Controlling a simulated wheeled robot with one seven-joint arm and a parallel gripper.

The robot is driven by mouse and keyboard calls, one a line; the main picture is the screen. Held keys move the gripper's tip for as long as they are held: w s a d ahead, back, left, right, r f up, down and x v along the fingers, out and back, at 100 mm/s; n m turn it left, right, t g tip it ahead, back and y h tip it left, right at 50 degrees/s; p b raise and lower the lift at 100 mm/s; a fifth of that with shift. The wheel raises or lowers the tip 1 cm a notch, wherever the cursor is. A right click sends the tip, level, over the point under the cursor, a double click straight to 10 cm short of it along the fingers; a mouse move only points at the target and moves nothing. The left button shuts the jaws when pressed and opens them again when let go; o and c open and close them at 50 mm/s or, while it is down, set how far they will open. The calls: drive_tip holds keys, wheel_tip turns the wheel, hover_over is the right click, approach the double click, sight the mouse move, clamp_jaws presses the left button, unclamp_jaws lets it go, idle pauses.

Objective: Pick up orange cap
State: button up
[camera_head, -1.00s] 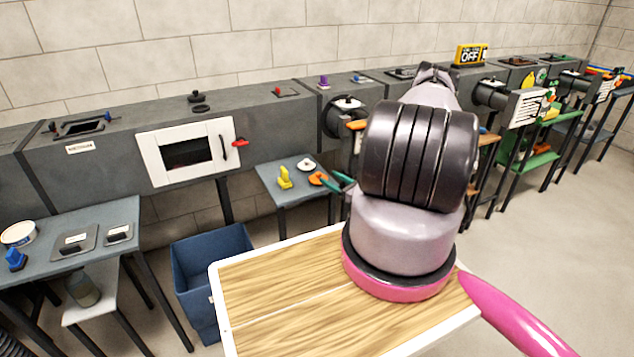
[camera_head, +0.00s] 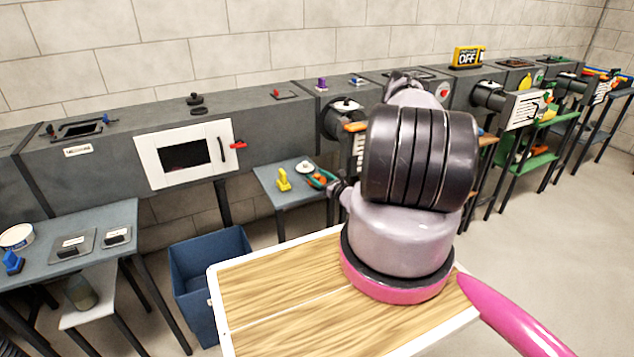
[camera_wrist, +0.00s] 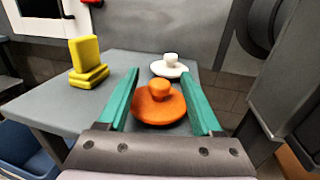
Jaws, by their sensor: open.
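The orange cap (camera_wrist: 158,103), a round disc with a knob on top, lies on the small grey table (camera_wrist: 58,101). In the wrist view it sits between the two green fingers of my gripper (camera_wrist: 168,100), which is open. The fingers stand to the left and right of the cap; I cannot tell whether either touches it. In the head view my gripper (camera_head: 321,180) is over the right part of the table, and the orange cap (camera_head: 319,177) shows small and partly covered between the fingers.
A white cap (camera_wrist: 169,66) lies just behind the orange one. A yellow block-shaped object (camera_wrist: 87,62) stands to the left on the same table. The grey duct (camera_wrist: 190,25) rises behind the table. A blue bin (camera_head: 209,257) stands on the floor at the front left.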

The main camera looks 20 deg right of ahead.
sight(317, 175)
drive_tip(key=shift+w, duration=0.2)
clamp_jaws()
wheel_tip(317, 175, up, 14)
idle(1.0)
drive_tip(key=shift+a, duration=0.1)
